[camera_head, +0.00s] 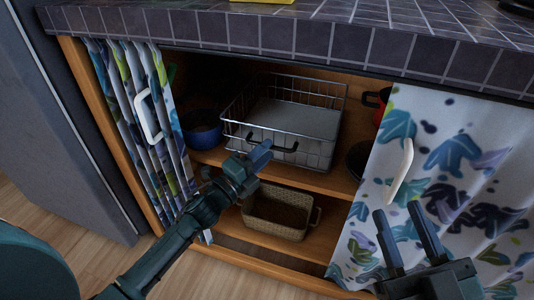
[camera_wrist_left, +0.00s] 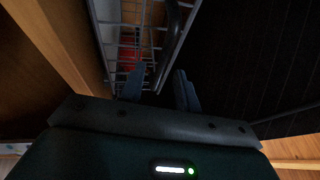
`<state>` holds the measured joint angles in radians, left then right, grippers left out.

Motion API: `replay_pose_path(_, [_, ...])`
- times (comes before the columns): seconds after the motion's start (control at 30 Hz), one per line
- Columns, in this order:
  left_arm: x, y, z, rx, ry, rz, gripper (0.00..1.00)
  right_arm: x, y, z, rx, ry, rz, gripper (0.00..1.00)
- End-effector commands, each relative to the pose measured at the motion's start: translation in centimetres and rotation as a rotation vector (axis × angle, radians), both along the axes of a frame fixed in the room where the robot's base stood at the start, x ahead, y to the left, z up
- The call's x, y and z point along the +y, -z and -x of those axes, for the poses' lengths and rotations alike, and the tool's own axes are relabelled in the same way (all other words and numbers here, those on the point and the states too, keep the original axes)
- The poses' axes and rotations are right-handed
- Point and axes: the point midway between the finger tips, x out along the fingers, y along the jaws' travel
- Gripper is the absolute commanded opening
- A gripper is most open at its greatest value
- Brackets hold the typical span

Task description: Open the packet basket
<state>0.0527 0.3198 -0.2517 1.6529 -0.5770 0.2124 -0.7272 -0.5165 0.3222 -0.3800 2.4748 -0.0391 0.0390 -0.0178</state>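The wire basket (camera_head: 318,152) sits on the cabinet's upper level, with a pale flat bottom and a dark bar handle (camera_head: 284,147) on its front. My left gripper (camera_head: 262,152) is at the front of this basket, by the handle. In the left wrist view its two fingers (camera_wrist_left: 160,90) are apart, and the dark handle (camera_wrist_left: 172,45) runs up from between them, with the basket's wire mesh (camera_wrist_left: 128,40) just behind. Contact with the handle cannot be made out. My right gripper (camera_head: 405,238) is open and empty in front of the right curtain.
A patterned curtain (camera_head: 135,120) with a white handle hangs at the left, and another (camera_head: 460,170) at the right. A woven basket (camera_head: 278,213) stands on the lower shelf. A blue pot (camera_head: 200,132) is left of the wire basket. The tiled counter (camera_head: 290,35) overhangs above.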

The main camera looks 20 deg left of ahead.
Motion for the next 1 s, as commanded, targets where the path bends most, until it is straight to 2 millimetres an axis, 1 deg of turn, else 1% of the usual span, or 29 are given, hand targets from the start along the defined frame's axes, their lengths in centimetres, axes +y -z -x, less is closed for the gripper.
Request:
replay_pose_path(0.07, [-0.34,-0.08,-0.71,-0.001,0.001,0.000,0.32,-0.04,-0.16,-0.05,-0.018,0.000,0.001,0.36])
replay_pose_path(0.2, [-0.58,-0.24,-1.22,0.000,0.000,0.001,0.32,-0.06,-0.44,-0.14,-0.032,0.001,0.001,0.36])
replay_pose_path(0.47, [-0.60,-0.27,-1.25,0.000,0.000,0.001,0.32,-0.08,-0.64,-0.20,-0.040,0.001,0.003,0.36])
replay_pose_path(0.83, [-0.60,-0.26,-1.22,0.000,0.000,0.001,0.01,-0.08,-0.60,-0.18,-0.040,0.000,0.004,0.36])
replay_pose_path(0.87, [-0.60,-0.26,-1.22,0.000,0.000,0.001,0.00,-0.08,-0.60,-0.17,-0.039,0.001,0.005,0.36])
replay_pose_path(1.0, [-0.59,-0.25,-1.22,0.000,0.000,0.001,0.00,-0.08,-0.55,-0.15,-0.037,0.000,0.004,0.36])
